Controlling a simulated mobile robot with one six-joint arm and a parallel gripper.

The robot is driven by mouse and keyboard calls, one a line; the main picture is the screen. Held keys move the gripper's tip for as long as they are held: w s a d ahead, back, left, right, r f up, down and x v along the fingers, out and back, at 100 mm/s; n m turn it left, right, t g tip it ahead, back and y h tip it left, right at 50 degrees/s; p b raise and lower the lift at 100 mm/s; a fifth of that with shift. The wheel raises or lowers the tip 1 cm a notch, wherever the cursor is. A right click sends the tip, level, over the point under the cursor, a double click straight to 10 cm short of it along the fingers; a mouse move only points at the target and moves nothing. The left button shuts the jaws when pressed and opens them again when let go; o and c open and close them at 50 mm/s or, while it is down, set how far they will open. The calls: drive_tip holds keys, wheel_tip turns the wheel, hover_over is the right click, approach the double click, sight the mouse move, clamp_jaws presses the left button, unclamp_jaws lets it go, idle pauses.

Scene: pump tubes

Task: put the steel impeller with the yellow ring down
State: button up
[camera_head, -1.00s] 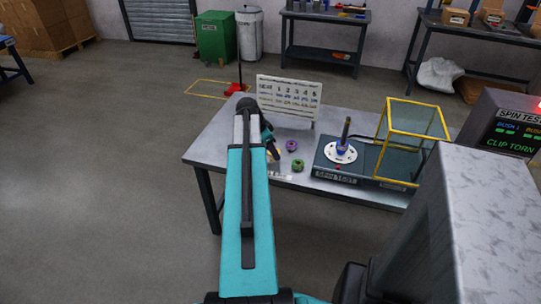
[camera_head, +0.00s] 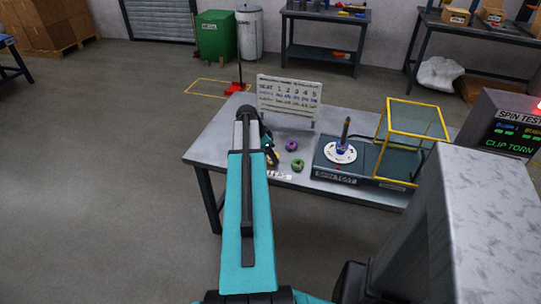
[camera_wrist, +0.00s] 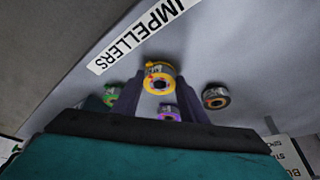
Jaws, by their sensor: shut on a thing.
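The steel impeller with the yellow ring (camera_wrist: 159,66) is between the two fingertips of my gripper (camera_wrist: 159,84) in the wrist view. The gripper is shut on it, with a finger on each side. In the head view my gripper (camera_head: 271,154) is low over the left part of the table, partly hidden by my arm. I cannot make out the yellow-ringed impeller there. I cannot tell whether its underside touches the table.
A purple impeller (camera_head: 291,145) and a green one (camera_head: 298,166) stand close right of my gripper. An IMPELLERS label (camera_wrist: 137,34) lies nearby. A chart board (camera_head: 289,98) stands behind; the spin tester (camera_head: 335,176) is right.

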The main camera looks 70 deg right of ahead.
drive_tip(key=shift+f, duration=0.3)
drive_tip(key=o, duration=1.3)
drive_tip(key=shift+r, duration=0.1)
drive_tip(key=v, duration=1.2)
drive_tip(key=shift+b, duration=0.45)
drive_tip(key=shift+a, duration=0.15)
